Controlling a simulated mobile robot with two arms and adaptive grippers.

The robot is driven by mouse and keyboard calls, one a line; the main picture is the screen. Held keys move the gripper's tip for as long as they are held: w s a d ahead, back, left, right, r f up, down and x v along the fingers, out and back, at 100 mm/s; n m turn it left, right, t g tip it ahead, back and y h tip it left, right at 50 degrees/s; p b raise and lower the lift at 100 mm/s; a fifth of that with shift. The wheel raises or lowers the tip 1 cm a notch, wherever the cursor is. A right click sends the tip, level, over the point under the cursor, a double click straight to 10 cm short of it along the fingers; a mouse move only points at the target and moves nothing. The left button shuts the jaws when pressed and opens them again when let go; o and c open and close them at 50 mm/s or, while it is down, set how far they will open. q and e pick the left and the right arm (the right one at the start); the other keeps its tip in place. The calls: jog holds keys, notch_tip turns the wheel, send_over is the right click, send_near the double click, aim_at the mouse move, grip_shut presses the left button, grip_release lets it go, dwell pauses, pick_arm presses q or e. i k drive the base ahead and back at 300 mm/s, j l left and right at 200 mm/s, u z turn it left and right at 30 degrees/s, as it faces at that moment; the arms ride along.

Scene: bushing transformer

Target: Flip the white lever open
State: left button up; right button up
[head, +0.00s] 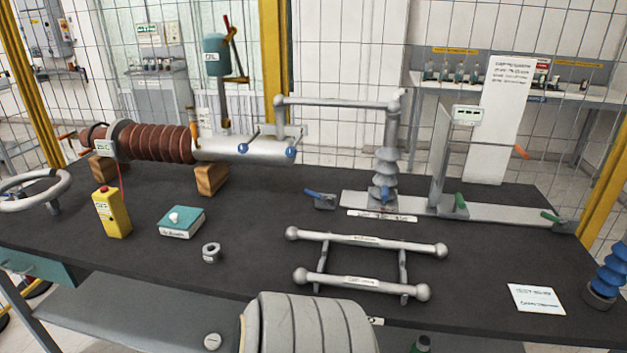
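A teal box (181,222) with a white label lies on the dark table, left of centre. A small white knob-like part (174,217) stands up on its top face. It is the only small white lever-like part I can make out, and its exact position is too small to tell. Neither of my grippers is in view, and nothing touches the box.
A yellow control box (111,212) stands left of the teal box, and a metal nut (211,252) lies to its right. A brown ribbed bushing (150,143) rests on wooden blocks behind. A grey bar frame (366,242) is right of centre.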

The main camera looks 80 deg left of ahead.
aim_at(401, 91)
jog(key=u, duration=2.4)
